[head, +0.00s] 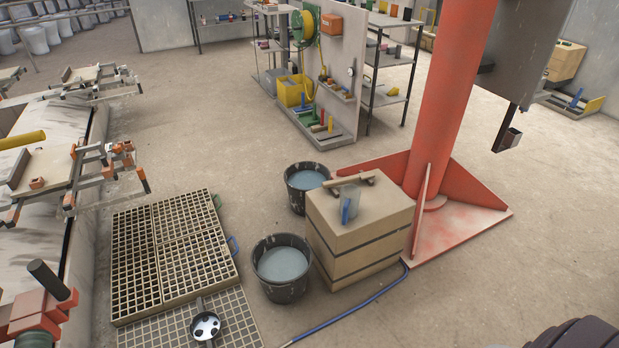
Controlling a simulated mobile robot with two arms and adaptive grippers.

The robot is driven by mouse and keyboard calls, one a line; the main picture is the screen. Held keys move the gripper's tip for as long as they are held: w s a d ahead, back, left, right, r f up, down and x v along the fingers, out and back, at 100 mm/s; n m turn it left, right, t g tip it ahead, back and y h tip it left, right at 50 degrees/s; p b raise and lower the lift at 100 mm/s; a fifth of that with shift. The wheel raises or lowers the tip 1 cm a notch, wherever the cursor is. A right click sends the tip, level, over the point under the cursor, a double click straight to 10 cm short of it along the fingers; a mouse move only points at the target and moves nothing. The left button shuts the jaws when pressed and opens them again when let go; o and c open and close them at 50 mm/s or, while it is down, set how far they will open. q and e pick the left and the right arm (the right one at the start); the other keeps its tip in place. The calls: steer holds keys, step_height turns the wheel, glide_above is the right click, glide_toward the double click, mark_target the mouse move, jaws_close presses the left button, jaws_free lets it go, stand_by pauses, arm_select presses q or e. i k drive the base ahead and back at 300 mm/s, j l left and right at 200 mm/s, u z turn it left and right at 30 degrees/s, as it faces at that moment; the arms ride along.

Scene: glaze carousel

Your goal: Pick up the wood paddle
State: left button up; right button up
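A light brown wooden piece (352,180), which may be the wood paddle, lies across the top of a tan box (362,222) beside the red column. It is small here, and I cannot make out its full shape. Neither of my grippers shows in the head view.
Two dark buckets of bluish liquid (283,263) (306,179) stand left of the box. Wooden grids (166,255) lie on the floor with a round pan (205,326). A blue hose (350,312) crosses the floor. The red column's base (458,230) stands right of the box.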

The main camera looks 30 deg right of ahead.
mark_target(368, 175)
steer(key=i+l+u, duration=0.1)
steer(key=l+u, duration=0.35)
steer(key=l, duration=0.2)
steer(key=l+u, duration=0.45)
steer(key=l, duration=0.2)
